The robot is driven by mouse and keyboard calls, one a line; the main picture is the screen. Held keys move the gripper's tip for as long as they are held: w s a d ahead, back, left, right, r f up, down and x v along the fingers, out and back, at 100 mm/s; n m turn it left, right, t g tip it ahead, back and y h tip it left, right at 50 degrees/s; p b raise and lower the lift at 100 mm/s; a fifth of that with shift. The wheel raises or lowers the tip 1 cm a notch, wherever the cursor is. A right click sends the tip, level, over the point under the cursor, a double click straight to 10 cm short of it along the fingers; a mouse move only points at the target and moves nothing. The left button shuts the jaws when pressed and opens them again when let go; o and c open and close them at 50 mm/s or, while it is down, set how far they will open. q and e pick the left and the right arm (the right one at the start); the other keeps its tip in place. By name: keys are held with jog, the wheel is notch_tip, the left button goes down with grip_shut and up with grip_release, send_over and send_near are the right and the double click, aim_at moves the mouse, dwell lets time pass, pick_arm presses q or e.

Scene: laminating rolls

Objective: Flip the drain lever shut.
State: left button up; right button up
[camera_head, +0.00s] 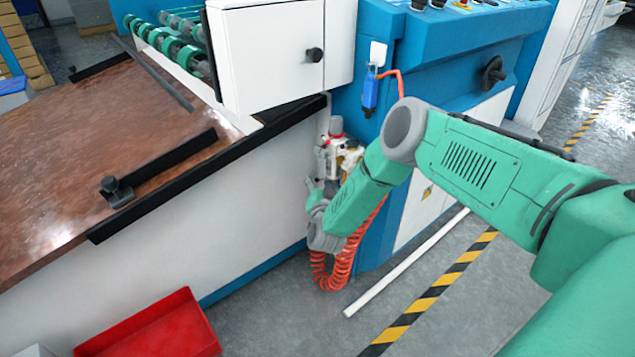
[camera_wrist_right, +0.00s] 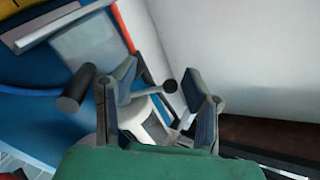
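The fingers are spread, with gaps on both sides of the knob. Behind and below the lever is a whitish rounded body (camera_wrist_right: 147,112), partly hidden by the gripper. In the head view, my right gripper (camera_head: 319,188) is at the air unit (camera_head: 346,156), low on the blue machine's side. The lever cannot be made out there. My left gripper is not in view.
A coiled orange hose (camera_head: 335,270) hangs just below my right gripper. The copper-brown table (camera_head: 100,150) and its white side panel (camera_head: 230,210) stand close at the left. A red tray (camera_head: 150,330) lies on the floor. A dark cylinder (camera_wrist_right: 75,88) is beside the left finger in the wrist view.

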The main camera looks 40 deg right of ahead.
jog(key=shift+a, duration=0.15)
jog(key=shift+s+a, duration=0.15)
jog(key=shift+s, duration=0.1)
jog(key=v, duration=1.1)
jog(key=shift+s+f, duration=0.1)
jog(key=shift+s, duration=0.05)
